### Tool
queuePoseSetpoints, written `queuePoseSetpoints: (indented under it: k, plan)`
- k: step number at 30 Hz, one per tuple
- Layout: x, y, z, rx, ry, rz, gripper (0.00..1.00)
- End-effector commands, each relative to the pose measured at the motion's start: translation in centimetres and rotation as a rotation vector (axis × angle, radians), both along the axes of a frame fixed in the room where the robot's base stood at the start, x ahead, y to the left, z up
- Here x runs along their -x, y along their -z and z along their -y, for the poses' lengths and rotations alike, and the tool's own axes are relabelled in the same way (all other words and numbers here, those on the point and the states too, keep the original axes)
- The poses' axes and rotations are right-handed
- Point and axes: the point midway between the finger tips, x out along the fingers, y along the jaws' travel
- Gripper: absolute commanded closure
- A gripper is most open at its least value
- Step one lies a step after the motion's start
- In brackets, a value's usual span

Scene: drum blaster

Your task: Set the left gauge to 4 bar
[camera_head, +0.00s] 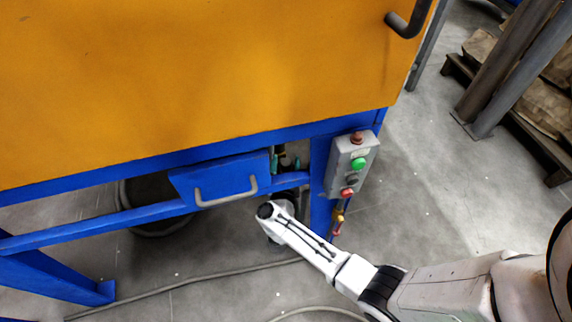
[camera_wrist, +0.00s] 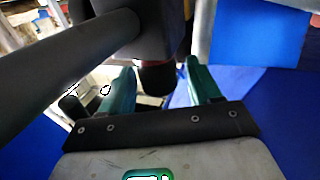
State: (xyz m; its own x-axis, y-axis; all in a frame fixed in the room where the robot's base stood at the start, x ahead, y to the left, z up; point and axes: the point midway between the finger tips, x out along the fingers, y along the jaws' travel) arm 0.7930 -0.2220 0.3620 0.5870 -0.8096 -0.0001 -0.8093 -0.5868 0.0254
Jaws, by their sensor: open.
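My gripper (camera_wrist: 163,75) is open in the wrist view, with its two teal fingers apart. A dark knob-like cylinder (camera_wrist: 157,78) with a reddish tint hangs under a dark block (camera_wrist: 155,35) and shows between the fingers. I cannot tell whether the fingers touch it. In the head view my gripper (camera_head: 286,161) is partly hidden behind the blue frame, with teal bits showing beside the blue drawer panel (camera_head: 222,177). No gauge face or needle can be read in either view, so the left gauge and its pressure cannot be told.
A dark thick pipe (camera_wrist: 65,60) crosses close in the wrist view. The orange cabinet (camera_head: 200,80) stands over a blue frame (camera_head: 95,222). A grey control box (camera_head: 352,165) with green and red buttons is right of my gripper. A hose (camera_head: 190,281) lies on the floor.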

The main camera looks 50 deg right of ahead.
Motion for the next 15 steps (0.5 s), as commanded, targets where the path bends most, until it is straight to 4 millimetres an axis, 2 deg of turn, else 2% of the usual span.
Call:
queuePoseSetpoints:
  k: [9, 15]
  plan:
    - [-0.12, -0.01, 0.17, -0.001, 0.0, -0.001, 0.37]
    - [-0.12, -0.01, 0.16, 0.0, 0.0, 0.0, 0.56]
